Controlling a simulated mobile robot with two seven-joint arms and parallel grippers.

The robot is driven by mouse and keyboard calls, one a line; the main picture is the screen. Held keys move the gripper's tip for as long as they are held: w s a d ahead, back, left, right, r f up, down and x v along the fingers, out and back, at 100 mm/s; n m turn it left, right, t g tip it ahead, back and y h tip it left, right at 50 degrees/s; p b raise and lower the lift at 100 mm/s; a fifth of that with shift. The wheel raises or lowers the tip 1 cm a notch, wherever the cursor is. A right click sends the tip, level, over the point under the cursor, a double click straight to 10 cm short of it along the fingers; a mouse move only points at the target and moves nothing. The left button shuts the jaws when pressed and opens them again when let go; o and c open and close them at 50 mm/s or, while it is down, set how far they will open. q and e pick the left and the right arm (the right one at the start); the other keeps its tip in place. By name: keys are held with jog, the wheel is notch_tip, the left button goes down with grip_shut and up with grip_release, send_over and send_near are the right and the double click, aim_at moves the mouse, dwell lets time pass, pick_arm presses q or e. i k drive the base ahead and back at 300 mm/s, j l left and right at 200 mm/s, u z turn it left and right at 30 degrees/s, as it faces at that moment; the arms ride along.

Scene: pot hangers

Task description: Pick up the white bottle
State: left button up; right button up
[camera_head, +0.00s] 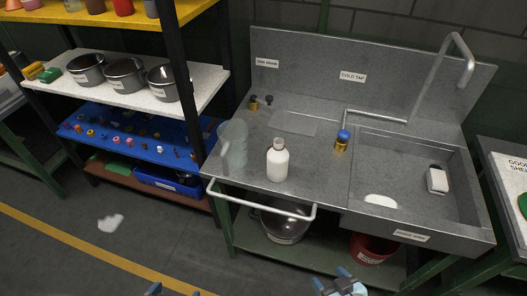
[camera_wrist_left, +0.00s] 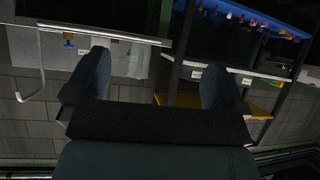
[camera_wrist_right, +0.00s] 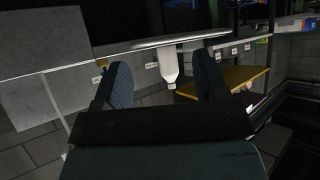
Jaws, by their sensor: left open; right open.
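The white bottle (camera_head: 277,162) stands upright on the grey sink unit's left worktop, near its front edge and beside a clear glass container (camera_head: 233,146). In the right wrist view the bottle (camera_wrist_right: 169,66) appears upside down, framed between the fingers and some distance beyond them. My right gripper (camera_head: 338,284) is at the bottom of the head view, in front of the unit, open and empty. My left gripper (camera_head: 174,292) is only just visible at the bottom edge, further left. The left wrist view shows its fingers (camera_wrist_left: 152,80) apart with nothing between them.
A white rail (camera_head: 262,204) runs along the worktop's front. A blue-topped tap (camera_head: 343,139) stands right of the bottle, before the sink basin (camera_head: 410,188). Metal pots (camera_head: 125,74) sit on the left shelving. A steel pot (camera_head: 285,222) and red bucket (camera_head: 372,247) are below.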

aim_at(278, 156)
jog(key=i+j+z, duration=0.45)
jog(key=j+z, duration=0.2)
jog(key=j, duration=0.25)
jog(key=i+j+z, duration=0.15)
jog(key=j+z, duration=0.15)
jog(key=j, duration=0.2)
jog(key=i+j+z, duration=0.1)
jog(key=j+z, duration=0.25)
jog(key=j, duration=0.2)
jog(key=j+z, duration=0.3)
jog(key=j, duration=0.25)
